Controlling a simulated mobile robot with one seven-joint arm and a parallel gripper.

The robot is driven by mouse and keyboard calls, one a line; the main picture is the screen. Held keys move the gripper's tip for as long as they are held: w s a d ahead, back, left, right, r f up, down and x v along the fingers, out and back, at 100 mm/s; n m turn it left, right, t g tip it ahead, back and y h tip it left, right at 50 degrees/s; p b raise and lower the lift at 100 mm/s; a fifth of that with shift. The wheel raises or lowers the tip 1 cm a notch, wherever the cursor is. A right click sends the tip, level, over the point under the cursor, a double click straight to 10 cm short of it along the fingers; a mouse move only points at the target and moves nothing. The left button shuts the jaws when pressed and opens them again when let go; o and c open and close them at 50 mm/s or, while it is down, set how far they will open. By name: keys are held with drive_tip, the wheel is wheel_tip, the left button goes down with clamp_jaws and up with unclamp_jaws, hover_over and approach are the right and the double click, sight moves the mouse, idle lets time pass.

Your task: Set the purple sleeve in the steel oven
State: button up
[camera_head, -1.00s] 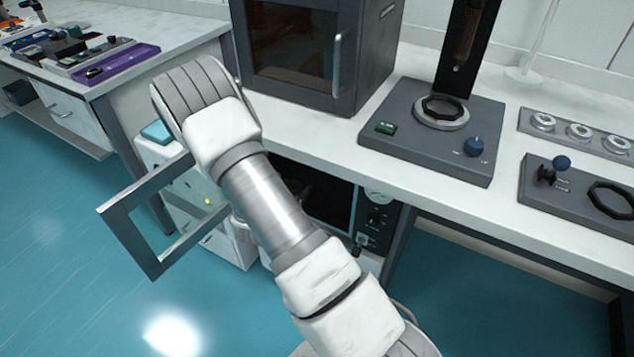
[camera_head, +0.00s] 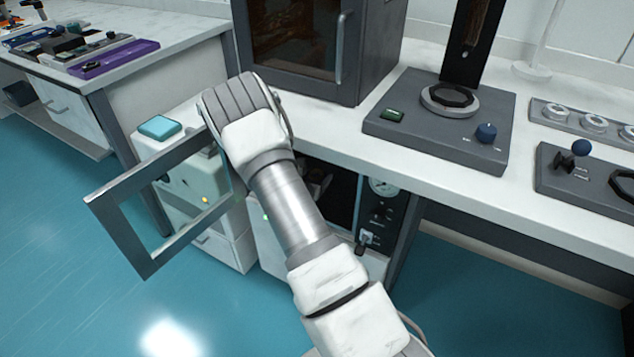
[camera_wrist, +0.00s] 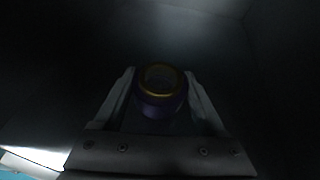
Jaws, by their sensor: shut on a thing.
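The purple sleeve (camera_wrist: 163,106) has a gold rim and a dark hollow top. In the wrist view it sits between the two fingers of my gripper (camera_wrist: 160,82), which is shut on it, in a dark enclosed space. The steel oven (camera_head: 378,218) is under the bench, with a gauge and knobs on its front panel. Its framed door (camera_head: 118,232) stands open to the left. My arm crosses the oven's opening; my gripper and the sleeve are hidden in the head view. I cannot tell whether the sleeve touches the oven's floor.
A dark cabinet (camera_head: 372,45) with a glass front stands on the bench (camera_head: 440,182) above. A grey stand base (camera_head: 435,128) is to its right. A white cabinet (camera_head: 232,238) with a teal box (camera_head: 160,127) is behind the open door. The blue floor (camera_head: 60,260) is clear at left.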

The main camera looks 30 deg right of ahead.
drive_tip(key=shift+w+d+f, duration=0.15)
drive_tip(key=shift+f, duration=0.2)
drive_tip(key=shift+r, duration=0.1)
drive_tip(key=o, duration=1.5)
drive_tip(key=shift+s+a+r, duration=0.15)
drive_tip(key=shift+s+a, duration=0.05)
drive_tip(key=p+v, duration=0.4)
drive_tip(key=v, duration=0.6)
drive_tip(key=shift+s+a+r, duration=0.1)
drive_tip(key=shift+s+a, duration=0.05)
drive_tip(key=shift+a, duration=0.05)
drive_tip(key=shift+s+a+r, duration=0.1)
drive_tip(key=shift+s+a, duration=0.2)
